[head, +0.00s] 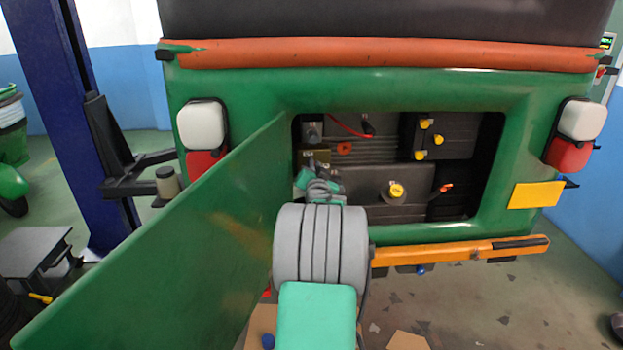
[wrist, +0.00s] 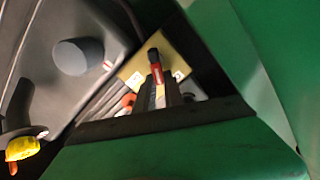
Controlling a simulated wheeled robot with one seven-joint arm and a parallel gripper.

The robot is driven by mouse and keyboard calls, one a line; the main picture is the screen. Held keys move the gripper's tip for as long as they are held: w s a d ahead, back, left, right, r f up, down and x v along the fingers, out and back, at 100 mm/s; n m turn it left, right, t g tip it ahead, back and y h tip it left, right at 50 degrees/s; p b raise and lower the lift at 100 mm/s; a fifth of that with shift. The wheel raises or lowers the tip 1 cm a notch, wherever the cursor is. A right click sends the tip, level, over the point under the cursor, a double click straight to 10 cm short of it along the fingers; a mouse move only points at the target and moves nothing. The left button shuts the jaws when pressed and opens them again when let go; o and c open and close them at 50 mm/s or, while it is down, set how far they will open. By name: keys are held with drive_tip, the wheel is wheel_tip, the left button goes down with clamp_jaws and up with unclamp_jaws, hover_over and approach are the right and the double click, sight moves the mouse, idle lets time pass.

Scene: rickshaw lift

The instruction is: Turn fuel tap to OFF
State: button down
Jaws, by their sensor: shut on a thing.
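The fuel tap's brass-coloured plate (head: 318,156) sits in the upper left of the open rear engine bay. In the wrist view, the plate (wrist: 172,57) has small white marks. The tap's dark lever (wrist: 154,62) with a red stripe stands out across it. My gripper (wrist: 162,92) is shut on the lever, with grey fingers on either side of it and the lever's tip showing beyond them. In the head view, my wrist and arm hide most of the gripper (head: 322,180) and the lever. The lever's exact setting cannot be read.
The green hinged panel (head: 165,245) stands open close along my arm's left. Yellow caps (head: 397,190) and a red hose (head: 348,127) are inside the bay. The orange bumper (head: 440,256) runs below. A blue lift post (head: 65,110) stands at left.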

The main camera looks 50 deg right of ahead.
drive_tip(key=shift+s+d+f+m+b, duration=0.2)
drive_tip(key=shift+f+m+b, duration=0.2)
drive_tip(key=shift+m+b, duration=1.5)
drive_tip(key=shift+s+d+f+m+b, duration=0.15)
drive_tip(key=shift+f+m+b, duration=0.3)
drive_tip(key=shift+m+b, duration=1.45)
drive_tip(key=shift+s+d+f+m+b, duration=0.15)
drive_tip(key=shift+f+m+b, duration=0.25)
drive_tip(key=shift+m+b, duration=1.5)
drive_tip(key=shift+m, duration=0.4)
drive_tip(key=c, duration=1.4)
unclamp_jaws()
drive_tip(key=shift+c, duration=0.2)
drive_tip(key=shift+s+a, duration=0.15)
drive_tip(key=v, duration=0.7)
drive_tip(key=shift+s+a+b, duration=0.15)
drive_tip(key=shift+a+b, duration=0.05)
drive_tip(key=shift+b, duration=0.1)
